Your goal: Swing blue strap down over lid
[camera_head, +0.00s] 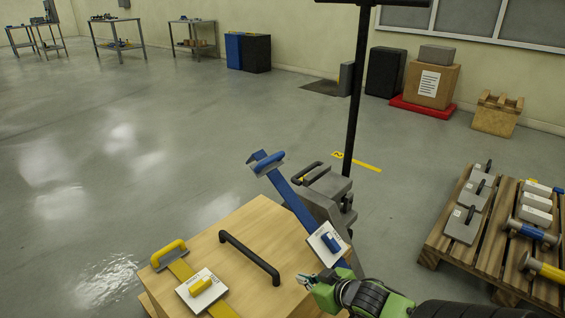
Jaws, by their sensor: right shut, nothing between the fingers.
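The blue strap (292,203) stands raised and tilted, rising up and left from the right side of the wooden lid (262,217). A blue handle (266,162) sits at its upper end. A white plate with a blue grip (328,243) is near its lower end. A yellow strap (181,269) lies on the lid at the left, with a yellow handle and a white plate with a yellow grip. My right gripper (306,280) is shut and empty by the lid's right edge, just below the white plate with the blue grip. My left gripper is out of view.
A black bar handle (250,257) is fixed on the lid. A grey machine with a black post (356,95) stands just behind the strap. A wooden pallet (485,262) with grey blocks and blue and yellow tools is at the right. The floor at the left is clear.

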